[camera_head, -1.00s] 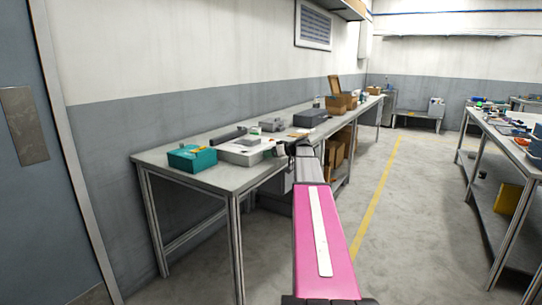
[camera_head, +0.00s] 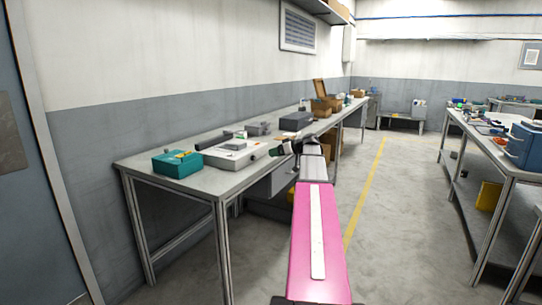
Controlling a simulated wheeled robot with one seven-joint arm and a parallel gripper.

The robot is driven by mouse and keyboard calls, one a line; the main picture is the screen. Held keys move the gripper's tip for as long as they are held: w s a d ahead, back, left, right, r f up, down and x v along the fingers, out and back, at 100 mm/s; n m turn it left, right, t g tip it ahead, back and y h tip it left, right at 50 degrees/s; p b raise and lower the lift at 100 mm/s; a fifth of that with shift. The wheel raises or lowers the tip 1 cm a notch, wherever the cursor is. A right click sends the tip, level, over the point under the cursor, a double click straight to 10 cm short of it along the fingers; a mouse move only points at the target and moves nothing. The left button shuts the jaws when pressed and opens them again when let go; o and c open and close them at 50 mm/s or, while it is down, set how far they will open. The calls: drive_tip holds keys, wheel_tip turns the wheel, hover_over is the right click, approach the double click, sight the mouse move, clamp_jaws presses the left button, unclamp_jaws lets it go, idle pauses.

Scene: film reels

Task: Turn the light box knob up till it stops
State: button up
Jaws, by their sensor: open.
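The light box (camera_head: 222,160) looks like a low, pale, flat box on the left workbench, with a dark item on its top. A small dark spot on its front right side may be the knob (camera_head: 252,158), too small to make out its setting. My gripper (camera_head: 277,151) is at the far end of my pink and grey arm, just right of the light box. It is open and appears empty. It is small and seen from behind, so its fingertips and any contact are unclear.
A teal box (camera_head: 177,165) stands left of the light box on the workbench (camera_head: 205,186). Grey boxes (camera_head: 296,121) and brown cartons (camera_head: 322,107) stand further back. A second bench (camera_head: 480,130) is on the right. The floor between the benches is clear.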

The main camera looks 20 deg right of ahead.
sight(254, 158)
idle(0.3)
drive_tip(key=w+a+f+n, duration=0.1)
drive_tip(key=w+a, duration=0.1)
drive_tip(key=w+a+f+n+t+h, duration=0.1)
drive_tip(key=w+a, duration=0.1)
drive_tip(key=w+a+f+n, duration=0.1)
drive_tip(key=w+a+f, duration=0.1)
drive_tip(key=w+a, duration=0.1)
drive_tip(key=shift+h, duration=0.3)
idle(0.5)
drive_tip(key=c, duration=0.9)
